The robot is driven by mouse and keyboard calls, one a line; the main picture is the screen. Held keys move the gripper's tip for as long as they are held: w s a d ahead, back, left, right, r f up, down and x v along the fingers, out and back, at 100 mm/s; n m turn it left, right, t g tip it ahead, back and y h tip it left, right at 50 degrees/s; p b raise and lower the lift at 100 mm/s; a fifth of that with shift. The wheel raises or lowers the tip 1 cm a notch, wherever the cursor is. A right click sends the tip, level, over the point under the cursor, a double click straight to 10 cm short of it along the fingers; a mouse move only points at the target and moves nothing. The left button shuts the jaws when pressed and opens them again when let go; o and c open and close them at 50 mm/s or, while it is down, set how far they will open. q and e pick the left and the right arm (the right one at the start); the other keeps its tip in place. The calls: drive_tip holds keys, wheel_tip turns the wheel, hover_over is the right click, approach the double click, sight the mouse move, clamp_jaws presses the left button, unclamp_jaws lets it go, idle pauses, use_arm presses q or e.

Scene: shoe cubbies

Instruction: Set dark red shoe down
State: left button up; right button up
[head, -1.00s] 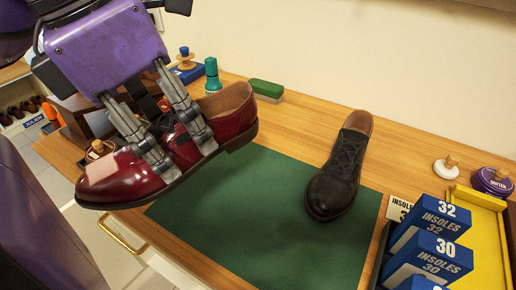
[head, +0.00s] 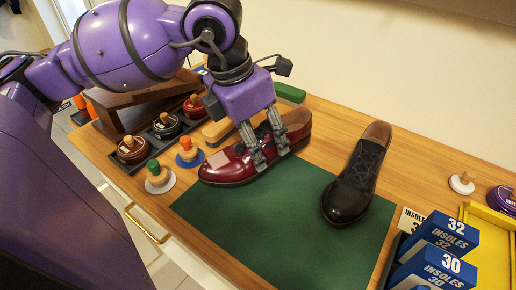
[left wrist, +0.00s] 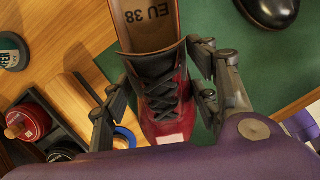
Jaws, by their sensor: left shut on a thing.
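The dark red shoe (head: 228,163) is at the back left edge of the green mat (head: 290,225), toe pointing left, with a pale patch on its toe. My left gripper (head: 270,158) is shut on its middle from above. In the left wrist view my fingers (left wrist: 165,95) lie on both sides of the laced shoe (left wrist: 165,117), and its insole reads "EU 38". The shoe is at or very near the surface; I cannot tell whether its sole touches. A black shoe (head: 355,180) stands on the mat to the right. My right gripper is not in view.
A tray (head: 150,145) of polish tins and loose daubers (head: 159,178) lies left of the red shoe. Blue insole boxes (head: 440,240) stand front right. The mat's front is clear.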

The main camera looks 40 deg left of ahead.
use_arm(q)
drive_tip(key=shift+s+f, duration=0.1)
drive_tip(key=shift+f, duration=1.1)
drive_tip(key=shift+f, duration=0.1)
drive_tip(key=o, duration=1)
drive_tip(key=shift+f, duration=0.15)
drive_tip(key=o, duration=0.5)
drive_tip(key=shift+c, duration=0.2)
drive_tip(key=shift+r, duration=0.2)
